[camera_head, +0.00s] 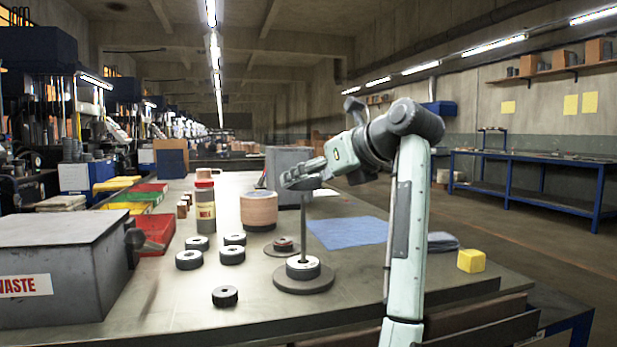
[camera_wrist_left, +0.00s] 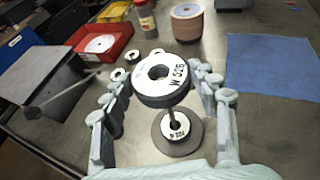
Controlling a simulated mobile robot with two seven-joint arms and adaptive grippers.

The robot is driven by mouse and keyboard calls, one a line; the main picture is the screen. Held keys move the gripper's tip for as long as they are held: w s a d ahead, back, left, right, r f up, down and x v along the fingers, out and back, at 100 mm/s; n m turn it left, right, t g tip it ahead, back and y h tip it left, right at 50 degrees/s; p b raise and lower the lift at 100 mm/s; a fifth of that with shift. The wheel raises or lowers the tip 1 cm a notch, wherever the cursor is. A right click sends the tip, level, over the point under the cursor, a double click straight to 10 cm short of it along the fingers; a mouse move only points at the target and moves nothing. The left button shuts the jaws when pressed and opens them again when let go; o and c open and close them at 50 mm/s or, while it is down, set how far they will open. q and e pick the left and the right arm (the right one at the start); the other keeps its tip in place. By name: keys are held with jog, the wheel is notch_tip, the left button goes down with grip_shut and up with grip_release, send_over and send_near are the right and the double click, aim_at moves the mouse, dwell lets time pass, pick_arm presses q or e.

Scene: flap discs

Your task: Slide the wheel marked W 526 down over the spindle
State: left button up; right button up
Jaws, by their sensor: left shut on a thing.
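The wheel marked W 526 (camera_wrist_left: 143,83) is a thick dark disc with a white face, held level between the fingers of my left gripper (camera_wrist_left: 161,75). In the head view my left gripper (camera_head: 303,179) is over the top of the upright metal spindle (camera_head: 303,226). The spindle rises from a round grey base (camera_head: 283,283), with another dark, white-faced wheel (camera_head: 303,268) low around it. In the wrist view the spindle (camera_wrist_left: 176,106) shows below the held wheel. The spindle's tip is hidden, and I cannot tell whether it is inside the hole. My right gripper is not in view.
Several loose wheels (camera_head: 188,260) lie left of the spindle. A small wheel on a disc (camera_head: 283,247) lies close behind it. A tan cylinder (camera_head: 259,210), a bottle (camera_head: 204,208) and a blue cloth (camera_head: 346,232) stand or lie farther back. A grey waste box (camera_head: 60,262) fills the left.

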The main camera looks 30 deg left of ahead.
pick_arm(q)
jog(key=shift+f+b, duration=1.05)
jog(key=shift+f, duration=0.45)
dwell(0.4)
